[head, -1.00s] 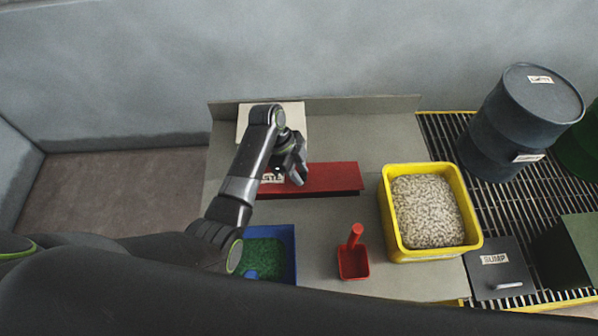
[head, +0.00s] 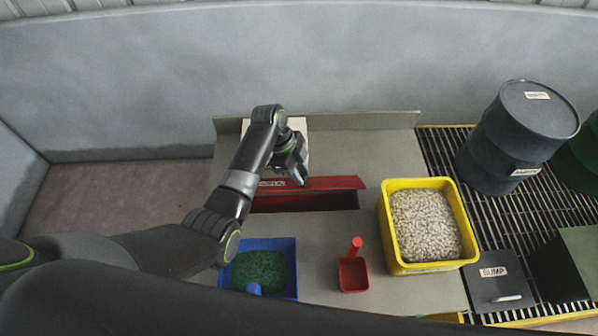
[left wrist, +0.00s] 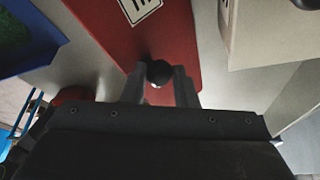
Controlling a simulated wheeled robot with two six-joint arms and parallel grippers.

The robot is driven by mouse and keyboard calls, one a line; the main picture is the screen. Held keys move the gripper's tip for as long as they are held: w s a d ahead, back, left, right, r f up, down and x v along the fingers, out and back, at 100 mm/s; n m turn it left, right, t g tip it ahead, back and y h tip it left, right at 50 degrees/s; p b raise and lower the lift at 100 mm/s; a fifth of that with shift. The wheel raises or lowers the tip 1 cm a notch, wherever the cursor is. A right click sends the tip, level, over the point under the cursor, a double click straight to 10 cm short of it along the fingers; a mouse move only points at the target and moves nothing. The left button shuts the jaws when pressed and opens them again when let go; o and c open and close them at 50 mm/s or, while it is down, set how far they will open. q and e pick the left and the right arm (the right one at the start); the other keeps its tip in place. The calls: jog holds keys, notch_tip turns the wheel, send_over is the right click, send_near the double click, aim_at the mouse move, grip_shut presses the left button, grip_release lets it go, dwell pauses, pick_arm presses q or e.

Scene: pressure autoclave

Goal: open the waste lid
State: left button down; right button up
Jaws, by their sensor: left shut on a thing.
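The red waste lid (head: 325,184) is tilted up at the bench's middle, with a dark red-walled opening (head: 315,201) showing in front of it. Its label is partly hidden by my left arm. My left gripper (head: 299,175) is at the lid. In the left wrist view, the gripper (left wrist: 160,84) is shut on a round black knob (left wrist: 158,71) on the red lid (left wrist: 125,35). My right gripper is not in view.
A blue bin of green material (head: 291,245), a red scoop (head: 353,274) and a yellow tub of pale granules (head: 389,225) are nearer or to the right. A dark drum (head: 505,150) stands on the grating. A white box (head: 302,134) is behind my gripper.

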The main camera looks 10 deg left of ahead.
pick_arm(q)
jog(key=shift+a+f, duration=0.1)
jog(key=shift+f, duration=0.25)
jog(key=c, duration=1.6)
grip_release()
jog(key=shift+o, duration=1.3)
jog(key=shift+w+f, duration=0.1)
jog(key=shift+o, duration=1)
jog(key=shift+w+f, duration=0.1)
jog(key=shift+w, duration=0.25)
jog(key=shift+r, duration=0.25)
